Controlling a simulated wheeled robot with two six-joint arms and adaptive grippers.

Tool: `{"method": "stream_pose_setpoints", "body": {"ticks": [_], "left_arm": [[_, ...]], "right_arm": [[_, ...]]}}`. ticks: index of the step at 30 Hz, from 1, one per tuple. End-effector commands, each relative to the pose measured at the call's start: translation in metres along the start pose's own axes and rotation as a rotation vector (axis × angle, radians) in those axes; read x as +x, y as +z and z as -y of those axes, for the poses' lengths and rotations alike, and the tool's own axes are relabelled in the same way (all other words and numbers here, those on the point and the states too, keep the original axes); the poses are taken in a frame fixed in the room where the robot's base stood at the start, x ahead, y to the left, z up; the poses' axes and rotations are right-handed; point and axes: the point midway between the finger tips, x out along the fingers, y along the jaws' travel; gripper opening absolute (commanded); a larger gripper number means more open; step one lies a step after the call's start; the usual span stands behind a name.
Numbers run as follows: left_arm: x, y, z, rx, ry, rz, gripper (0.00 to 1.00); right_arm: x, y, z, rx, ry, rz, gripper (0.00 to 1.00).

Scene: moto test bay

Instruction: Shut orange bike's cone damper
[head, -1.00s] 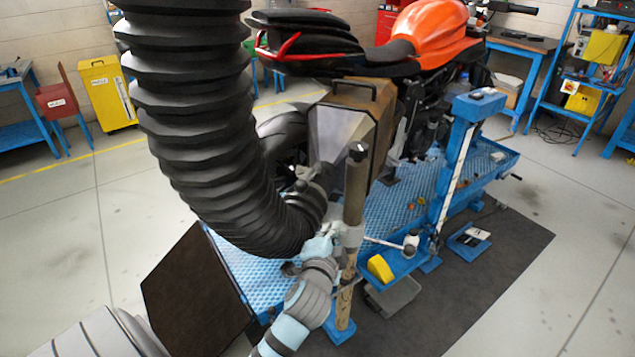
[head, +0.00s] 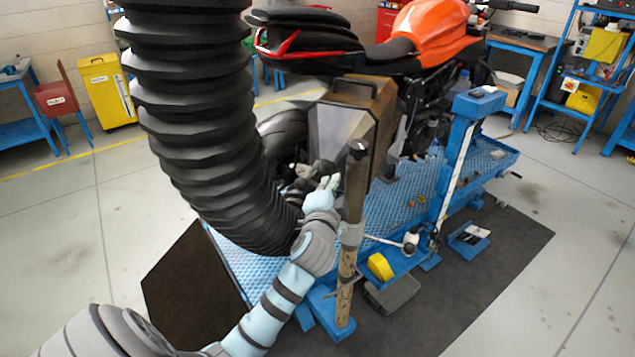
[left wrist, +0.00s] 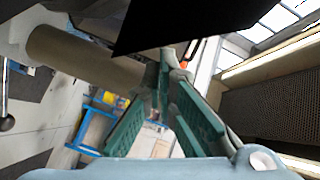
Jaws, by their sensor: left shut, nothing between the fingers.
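The orange bike (head: 430,32) stands on a blue lift. A grey metal cone (head: 340,132) with a brown boxy housing sits behind its tail, and a thick black ribbed hose (head: 195,130) curves down to the cone's lower end. My left gripper (head: 328,183) is shut and empty, just below the cone, between the hose and an upright post. The left wrist view shows its teal fingers (left wrist: 163,82) meeting at the tips, under a large dark panel that I cannot identify. My gripper and arm hide the hose joint; I cannot make out the damper's lever or its position. My right gripper is out of view.
The post (head: 352,215) stands close to the right of my left gripper, and fills the upper left of the wrist view (left wrist: 85,52). The blue lift platform (head: 400,205) lies below. A yellow block (head: 380,267) sits near the post's foot. Floor at right is open.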

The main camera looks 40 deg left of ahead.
Motion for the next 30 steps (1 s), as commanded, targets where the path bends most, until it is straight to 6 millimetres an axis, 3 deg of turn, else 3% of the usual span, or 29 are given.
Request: {"method": "stream_pose_setpoints", "body": {"ticks": [4, 12, 30], "left_arm": [[0.027, 0.007, 0.000, 0.005, 0.000, 0.003, 0.00], [0.033, 0.037, -0.001, 0.003, 0.001, -0.001, 0.00], [0.033, 0.043, 0.002, 0.009, 0.013, -0.031, 0.00]], "right_arm": [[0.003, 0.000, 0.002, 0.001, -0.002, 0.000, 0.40], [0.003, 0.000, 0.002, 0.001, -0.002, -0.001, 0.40], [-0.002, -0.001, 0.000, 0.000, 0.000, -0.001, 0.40]]}}
